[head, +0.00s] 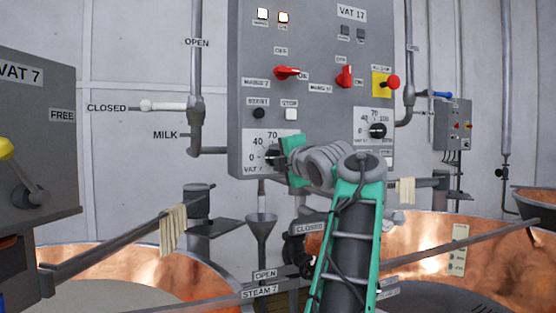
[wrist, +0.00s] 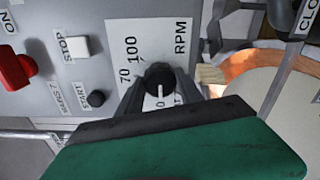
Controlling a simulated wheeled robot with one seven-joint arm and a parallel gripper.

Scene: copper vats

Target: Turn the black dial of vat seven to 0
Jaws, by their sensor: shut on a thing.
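The black dial (wrist: 160,74) sits on a white scale plate (wrist: 145,40) marked 70, 100 and RPM in the wrist view. Its white pointer line points down in that view, towards a partly visible 0. My gripper (wrist: 162,88) is shut on the dial, with one dark finger on each side. In the head view my gripper (head: 279,157) is at the lower left dial of the grey control panel (head: 310,110). There the scale shows 0, 40 and 70; my gripper hides the rest and most of the dial.
A second black dial (head: 377,130) is to the right on the panel. Red switches (head: 287,72), a red button on yellow (head: 392,82), a black start button (head: 258,113) and a white stop button (head: 291,114) are close by. Copper vats (head: 160,270) and a funnel (head: 261,222) stand below.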

